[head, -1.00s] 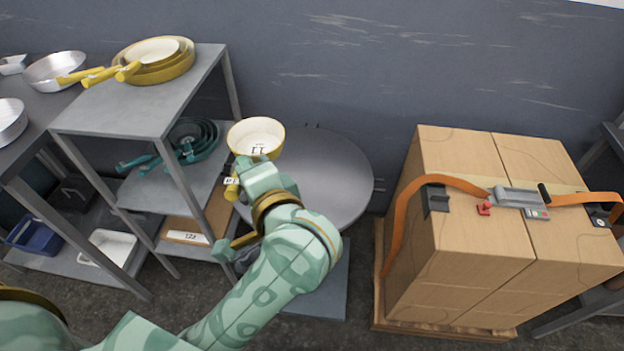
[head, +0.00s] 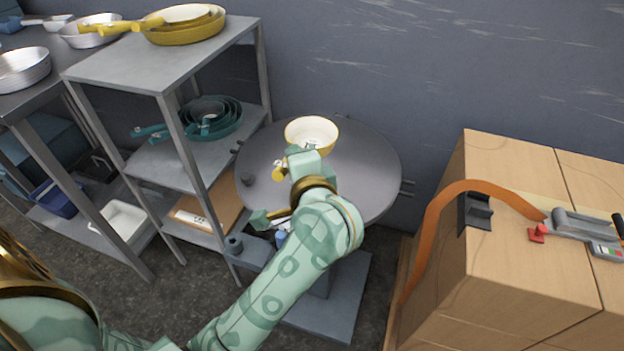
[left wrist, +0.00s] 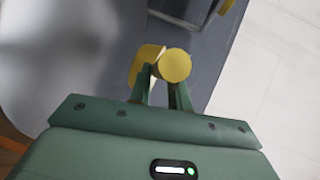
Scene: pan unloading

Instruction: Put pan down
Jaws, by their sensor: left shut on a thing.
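A small pan (head: 316,134), yellow outside and cream inside, is over the far part of the round grey table (head: 372,180) in the head view. It looks upright; I cannot tell whether its base touches the table top. My left gripper (head: 285,170) is shut on its yellow handle, mostly covered by the wrist in this view. In the left wrist view the gripper (left wrist: 158,88) has both fingers around the yellow handle (left wrist: 174,66), seen end-on. The pan's bowl does not show clearly there. My right gripper is not in view.
A metal shelf (head: 165,60) at left holds stacked yellow pans (head: 187,28) on top and teal pans (head: 210,118) below. Strapped cardboard boxes (head: 520,260) stand at right.

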